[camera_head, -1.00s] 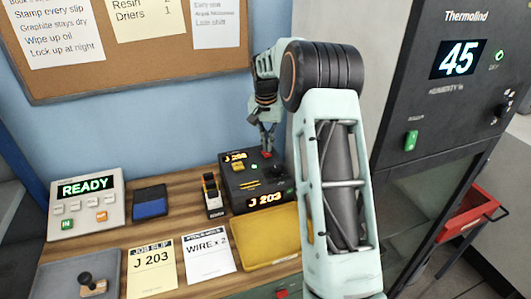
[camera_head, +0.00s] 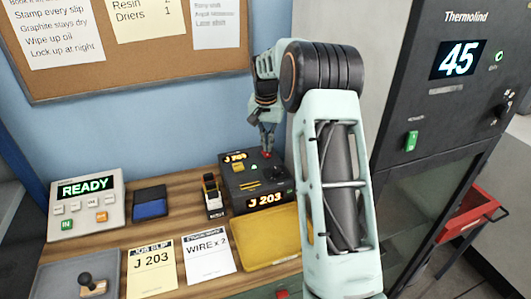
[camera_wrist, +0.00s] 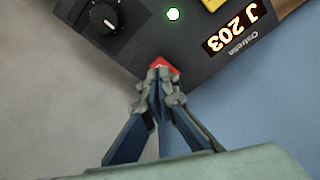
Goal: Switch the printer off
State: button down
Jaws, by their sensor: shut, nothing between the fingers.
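The printer (camera_head: 243,181) is a dark box with lit J 203 displays on the bench. In the wrist view its top panel (camera_wrist: 135,42) shows a black knob, a glowing green lamp (camera_wrist: 173,14), a yellow button and the display. A red control (camera_wrist: 168,66) sits at the panel's edge. My gripper (camera_head: 267,150) is above the printer's far right corner, pointing down. In the wrist view my gripper (camera_wrist: 160,68) is shut and empty, its tips at the red control and partly covering it. I cannot tell whether they press it.
A yellow tray (camera_head: 265,248) lies in front of the printer, and a small black and yellow device (camera_head: 212,195) stands left of it. Further left are a blue-topped pad (camera_head: 150,204) and a READY panel (camera_head: 87,207). A tall dark cabinet (camera_head: 425,110) stands at right.

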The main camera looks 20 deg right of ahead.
aim_at(267, 155)
jog(key=shift+f+b, duration=0.6)
jog(key=shift+f, duration=0.5)
dwell(0.4)
jog(key=shift+r, duration=0.1)
jog(key=shift+r+p, duration=2.6)
jog(key=shift+r, duration=0.9)
